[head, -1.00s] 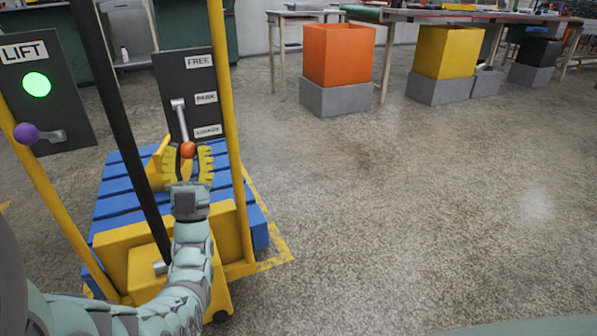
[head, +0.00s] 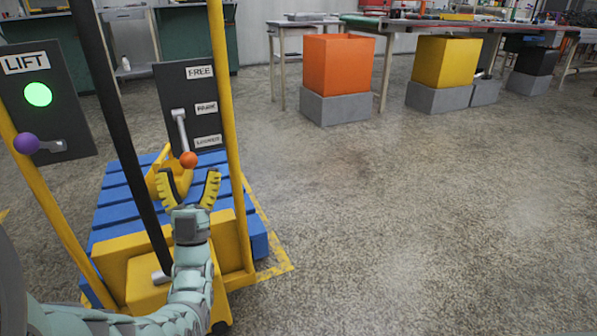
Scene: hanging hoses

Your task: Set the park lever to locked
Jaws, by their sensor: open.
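The park lever (head: 181,132) is a grey handle with an orange ball knob (head: 188,159) on a dark panel (head: 173,94) labelled FREE, PARK and, at the bottom, a blurred label that appears to read LOCKED (head: 208,141). The lever points down, its knob below the bottom label's height. My gripper (head: 188,180) is open and empty, its yellow-padded fingers spread just below the knob and apart from it in the picture.
A LIFT panel (head: 66,97) with a green light and a purple-knobbed lever (head: 27,143) stands at left. Yellow posts (head: 226,100) and a black bar (head: 115,115) flank the park panel. A blue slatted pallet (head: 117,190) lies behind. Open floor (head: 400,200) is at right.

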